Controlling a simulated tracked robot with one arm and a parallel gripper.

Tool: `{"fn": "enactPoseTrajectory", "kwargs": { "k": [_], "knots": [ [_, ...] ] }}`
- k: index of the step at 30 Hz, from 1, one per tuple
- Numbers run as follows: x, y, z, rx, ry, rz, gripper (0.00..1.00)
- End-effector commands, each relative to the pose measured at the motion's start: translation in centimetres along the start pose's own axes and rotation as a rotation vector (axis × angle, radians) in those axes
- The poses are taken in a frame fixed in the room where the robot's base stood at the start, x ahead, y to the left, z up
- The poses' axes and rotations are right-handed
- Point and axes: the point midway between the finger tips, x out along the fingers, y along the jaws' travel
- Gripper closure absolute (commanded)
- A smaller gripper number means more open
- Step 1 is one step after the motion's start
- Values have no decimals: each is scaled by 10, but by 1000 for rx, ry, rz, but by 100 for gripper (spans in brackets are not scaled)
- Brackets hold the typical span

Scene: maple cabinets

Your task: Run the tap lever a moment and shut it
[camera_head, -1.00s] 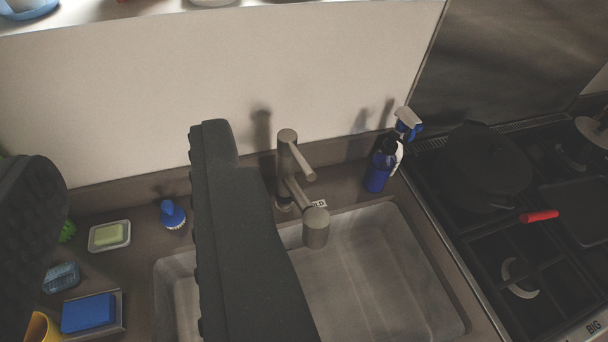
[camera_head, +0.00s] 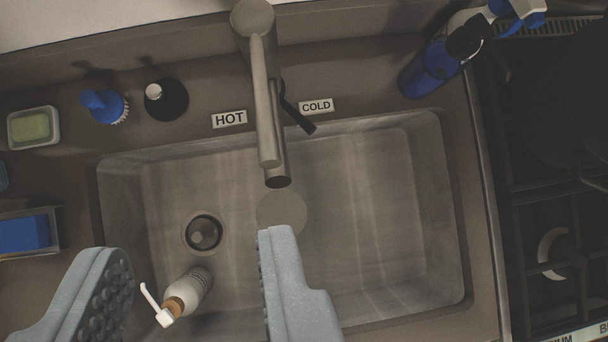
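The tap (camera_head: 253,18) stands at the back of the sink. A long pale bar, which looks like its lever (camera_head: 262,100), points toward me above the spout (camera_head: 276,177). A short dark piece (camera_head: 297,117) sticks out on its right; I cannot tell if it is a handle. HOT (camera_head: 229,119) and COLD (camera_head: 316,106) labels flank the tap. My gripper (camera_head: 195,245) is open and empty, its two fingers wide apart over the sink. The right fingertip is below the spout in the picture, apart from it. I see no clear water stream.
The sink basin (camera_head: 400,220) holds a pump bottle (camera_head: 187,293) near the drain (camera_head: 203,233). A blue spray bottle (camera_head: 430,70) stands right of the tap, beside the stove (camera_head: 555,255). A blue brush (camera_head: 104,106) and dark round item (camera_head: 166,99) stand left.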

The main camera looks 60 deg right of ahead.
Motion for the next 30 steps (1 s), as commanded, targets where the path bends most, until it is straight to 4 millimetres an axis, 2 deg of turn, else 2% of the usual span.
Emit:
{"fn": "enactPoseTrajectory", "kwargs": {
  "k": [3,9,17,30],
  "knots": [
    [18,21,2,25,-74,-13,65],
    [36,37,9,43,-140,-26,65],
    [57,39,14,44,-155,-30,65],
    [136,36,25,45,-153,-30,65]
  ]
}}
